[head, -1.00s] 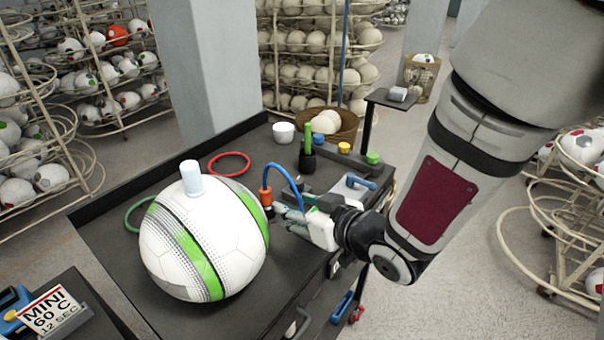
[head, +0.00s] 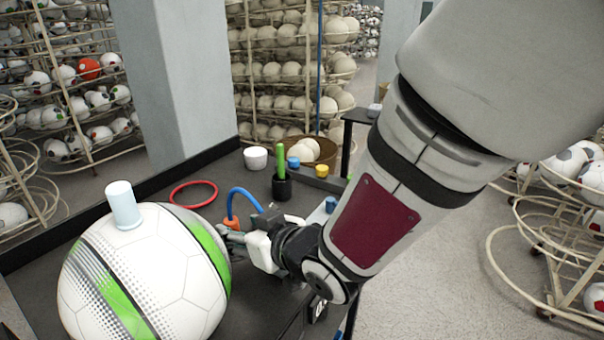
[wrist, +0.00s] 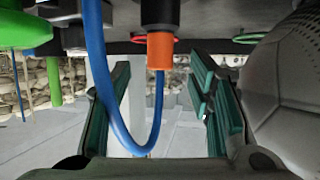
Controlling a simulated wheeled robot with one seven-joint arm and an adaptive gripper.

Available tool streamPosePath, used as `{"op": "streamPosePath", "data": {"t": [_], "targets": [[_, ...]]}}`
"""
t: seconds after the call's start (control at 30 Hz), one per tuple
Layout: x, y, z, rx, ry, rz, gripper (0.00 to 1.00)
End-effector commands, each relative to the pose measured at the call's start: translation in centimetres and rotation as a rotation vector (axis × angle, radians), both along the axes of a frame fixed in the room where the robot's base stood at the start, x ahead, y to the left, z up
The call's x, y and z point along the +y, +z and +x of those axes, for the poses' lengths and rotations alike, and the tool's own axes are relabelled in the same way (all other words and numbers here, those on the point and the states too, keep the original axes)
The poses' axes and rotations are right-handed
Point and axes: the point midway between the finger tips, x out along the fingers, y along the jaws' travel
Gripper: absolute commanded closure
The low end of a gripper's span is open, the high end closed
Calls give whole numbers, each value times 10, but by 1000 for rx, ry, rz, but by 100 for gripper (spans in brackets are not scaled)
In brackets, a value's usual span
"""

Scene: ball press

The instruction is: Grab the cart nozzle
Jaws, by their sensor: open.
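The cart nozzle, an orange collar with a blue hose looping from it, stands on the black cart top beside the large ball; in the head view its orange part (head: 231,223) is partly hidden by my gripper. My gripper (head: 230,235) reaches in from the right, close to the nozzle and the ball. In the wrist view the orange collar (wrist: 160,54) and its black body lie between the two open green-padded fingers of my gripper (wrist: 160,68). I see gaps on both sides of the collar.
The white and green ball (head: 150,280) fills the cart's near left, with a pale cylinder (head: 123,205) on top. A red ring (head: 194,194), a white cup (head: 256,158) and a black holder with a green stick (head: 281,185) stand behind. Ball racks surround the cart.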

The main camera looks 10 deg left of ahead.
Motion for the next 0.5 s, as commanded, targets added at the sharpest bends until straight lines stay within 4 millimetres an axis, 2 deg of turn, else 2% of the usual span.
{"op": "streamPosePath", "data": {"t": [0.17, 0.5], "targets": [[8, -4, 6, 0, 0, -2, 52], [39, -17, 29, 0, 0, -2, 52]]}}
